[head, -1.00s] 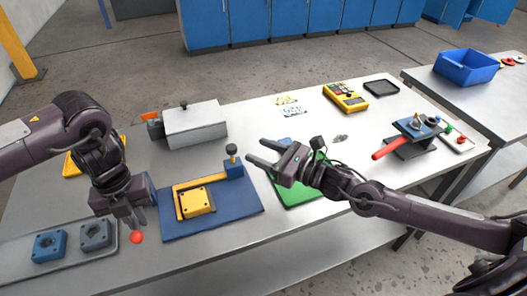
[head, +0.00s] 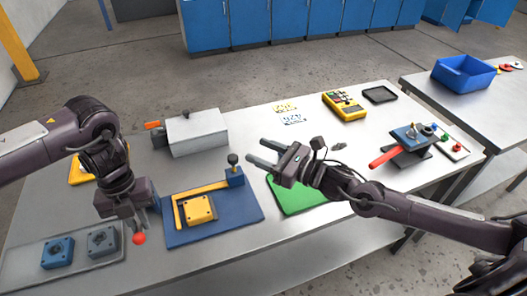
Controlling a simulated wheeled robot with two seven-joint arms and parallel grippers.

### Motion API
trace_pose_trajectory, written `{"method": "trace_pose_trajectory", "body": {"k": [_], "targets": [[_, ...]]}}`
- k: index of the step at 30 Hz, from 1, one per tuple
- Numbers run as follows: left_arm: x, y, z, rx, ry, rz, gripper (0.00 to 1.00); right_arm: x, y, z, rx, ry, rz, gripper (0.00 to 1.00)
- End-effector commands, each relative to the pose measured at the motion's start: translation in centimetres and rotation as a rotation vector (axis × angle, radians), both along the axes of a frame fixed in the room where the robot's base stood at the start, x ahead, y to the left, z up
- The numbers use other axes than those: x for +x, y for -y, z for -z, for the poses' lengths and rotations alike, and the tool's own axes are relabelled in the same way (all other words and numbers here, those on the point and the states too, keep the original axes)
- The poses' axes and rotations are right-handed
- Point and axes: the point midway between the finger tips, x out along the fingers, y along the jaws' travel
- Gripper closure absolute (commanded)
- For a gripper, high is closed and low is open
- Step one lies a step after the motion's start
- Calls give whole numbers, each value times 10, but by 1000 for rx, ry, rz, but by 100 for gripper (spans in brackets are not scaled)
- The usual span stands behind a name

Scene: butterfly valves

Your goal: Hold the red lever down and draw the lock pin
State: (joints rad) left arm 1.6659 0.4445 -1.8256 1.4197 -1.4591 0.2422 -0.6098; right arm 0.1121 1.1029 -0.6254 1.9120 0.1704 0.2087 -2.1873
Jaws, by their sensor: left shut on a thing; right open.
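A red lever (head: 384,158) sticks out to the left from a dark stand with a blue top (head: 407,135) at the right of the bench. A small upright metal part (head: 414,128) stands on the blue top; I cannot tell whether it is the lock pin. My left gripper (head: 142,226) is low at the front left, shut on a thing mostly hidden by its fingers. A red ball (head: 139,239) shows at its fingertips. My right gripper (head: 257,151) is open and empty above mid-bench, well left of the red lever, its fingers pointing left.
A blue plate (head: 222,228) carries a yellow block (head: 198,209) and a black-knobbed post (head: 233,162). A grey tray (head: 25,270) holds two blocks at the front left. A white box (head: 196,132), green mat (head: 298,199) and yellow meter (head: 343,104) also lie on the bench.

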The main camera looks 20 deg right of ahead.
Motion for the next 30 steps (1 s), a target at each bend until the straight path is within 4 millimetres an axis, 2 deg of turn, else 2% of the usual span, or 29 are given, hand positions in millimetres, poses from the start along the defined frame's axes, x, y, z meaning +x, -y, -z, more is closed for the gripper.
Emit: {"method": "trace_pose_trajectory", "body": {"k": [1, 2, 3, 8, 17, 30], "targets": [[-1, 0, 0, 1, -2, 1, 100, 0, 0, 0, 0, 0, 0, 50], [-1, 0, 0, 1, -2, 1, 84, 0, 0, 0, 0, 0, 0, 50], [-1, 0, 0, 1, -2, 1, 79, 0, 0, 0, 0, 0, 0, 50], [-1, 0, 0, 1, -2, 1, 60, 0, 0, 0, 0, 0, 0, 50], [-1, 0, -2, 0, -2, 1, 60, 0, 0, -2, 0, 0, 0, 50], [-1, 0, -33, 0, -2, 0, 60, 0, 0, -36, 0, 0, 0, 50]]}}
